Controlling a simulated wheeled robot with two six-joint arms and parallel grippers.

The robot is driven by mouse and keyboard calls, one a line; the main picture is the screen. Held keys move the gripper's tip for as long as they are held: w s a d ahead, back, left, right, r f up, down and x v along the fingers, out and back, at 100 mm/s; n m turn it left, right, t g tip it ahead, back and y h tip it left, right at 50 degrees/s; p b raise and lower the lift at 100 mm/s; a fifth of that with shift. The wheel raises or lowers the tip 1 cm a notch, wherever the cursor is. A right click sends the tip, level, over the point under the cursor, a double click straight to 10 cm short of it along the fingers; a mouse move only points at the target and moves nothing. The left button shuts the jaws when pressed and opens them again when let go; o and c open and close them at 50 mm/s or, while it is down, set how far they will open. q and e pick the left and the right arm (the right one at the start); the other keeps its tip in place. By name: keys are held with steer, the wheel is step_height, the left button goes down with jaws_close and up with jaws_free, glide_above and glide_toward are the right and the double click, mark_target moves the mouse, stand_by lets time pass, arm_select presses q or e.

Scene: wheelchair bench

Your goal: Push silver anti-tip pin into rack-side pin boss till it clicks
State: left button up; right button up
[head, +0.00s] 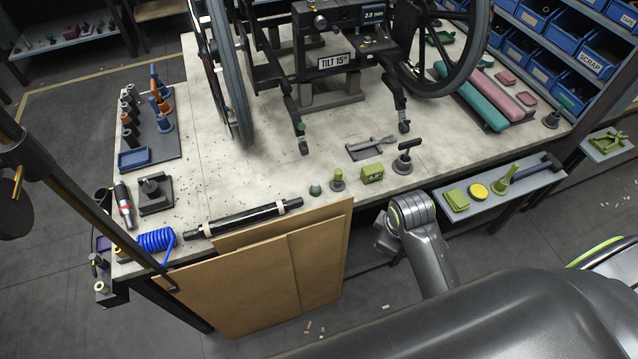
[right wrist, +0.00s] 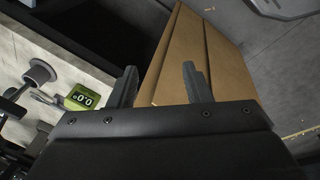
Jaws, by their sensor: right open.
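The wheelchair (head: 262,78) stands on the bench, held at a black stand with a "TILT 15°" sign (head: 336,61). I cannot pick out the silver anti-tip pin or the rack-side pin boss in either view. My right gripper (right wrist: 160,88) is open, with nothing between its fingers; beyond them are brown panels and dark space at the bench front. In the head view my right arm rises at the bench's front edge and its gripper is hidden. My left gripper is not in view.
A green digital block (head: 372,173) and a black T-handled stand (head: 406,157) sit near the bench's front edge. Brown panels (head: 240,285) lean there. A black roller bar (head: 242,218) and blue coil (head: 156,240) lie left. Blue bins (head: 577,62) stand right.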

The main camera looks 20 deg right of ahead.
steer(key=w+a+r+n+g, duration=0.1)
steer(key=w+a+r+n, duration=0.1)
steer(key=w+n, duration=0.4)
steer(key=w+a+r+n, duration=0.2)
steer(key=w+a+n, duration=0.1)
steer(key=w, duration=0.4)
step_height(320, 180, up, 9)
steer(key=n+g, duration=0.1)
steer(key=n, duration=0.9)
glide_above(315, 183)
steer(key=shift+y, duration=0.4)
steer(key=f+b, duration=0.1)
steer(key=f, duration=0.2)
steer(key=f+b, duration=0.2)
steer(key=f, duration=0.2)
steer(key=f+b, duration=0.1)
steer(key=f, duration=0.3)
steer(key=shift+a+f+b, duration=0.2)
steer(key=shift+a+b, duration=0.1)
steer(key=f, duration=0.3)
steer(key=f+p, duration=0.1)
steer(key=f, duration=0.1)
steer(key=shift+d, duration=0.4)
steer(key=shift+f, duration=0.5)
jaws_close()
steer(key=shift+r, duration=0.15)
